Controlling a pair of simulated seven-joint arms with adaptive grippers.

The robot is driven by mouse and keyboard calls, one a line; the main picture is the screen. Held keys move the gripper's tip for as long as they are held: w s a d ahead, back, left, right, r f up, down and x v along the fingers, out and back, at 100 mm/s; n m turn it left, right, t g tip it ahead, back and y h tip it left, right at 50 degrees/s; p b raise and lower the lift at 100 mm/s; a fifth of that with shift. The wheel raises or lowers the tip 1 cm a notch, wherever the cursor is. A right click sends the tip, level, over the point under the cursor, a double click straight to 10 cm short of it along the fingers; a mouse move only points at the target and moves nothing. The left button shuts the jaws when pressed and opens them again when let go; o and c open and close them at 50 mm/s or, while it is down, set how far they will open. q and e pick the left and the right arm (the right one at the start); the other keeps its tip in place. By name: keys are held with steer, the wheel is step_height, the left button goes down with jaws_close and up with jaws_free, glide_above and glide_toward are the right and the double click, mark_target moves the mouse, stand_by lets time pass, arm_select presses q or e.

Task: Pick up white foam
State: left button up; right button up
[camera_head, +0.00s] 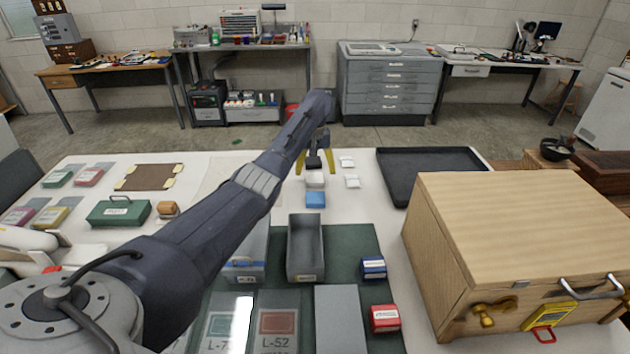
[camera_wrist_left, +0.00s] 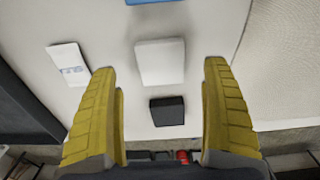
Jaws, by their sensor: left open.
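A plain white block (camera_head: 315,181), which looks like the white foam, lies on the white table (camera_head: 235,172) between a blue block and a small dark block. In the left wrist view the white block (camera_wrist_left: 160,62) shows whole, ahead of and between the fingertips, untouched. My left gripper (camera_head: 315,161) is open and empty above the table, its yellow fingers spread on either side of the dark block (camera_wrist_left: 167,110). The gap between fingertips and table is hard to judge. My right gripper is in neither view.
The blue block (camera_head: 316,200) lies nearer me. Small white pieces (camera_head: 352,182) lie to the right; one has a blue label (camera_wrist_left: 68,64). A black tray (camera_head: 430,184) and a large wooden box (camera_head: 520,225) stand further right. A grey open bin (camera_head: 304,268) stands in front.

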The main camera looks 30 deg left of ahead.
mark_target(315, 177)
arm_select(q)
steer(key=shift+a+f, duration=0.1)
steer(key=shift+f, duration=1.95)
steer(key=c, duration=0.9)
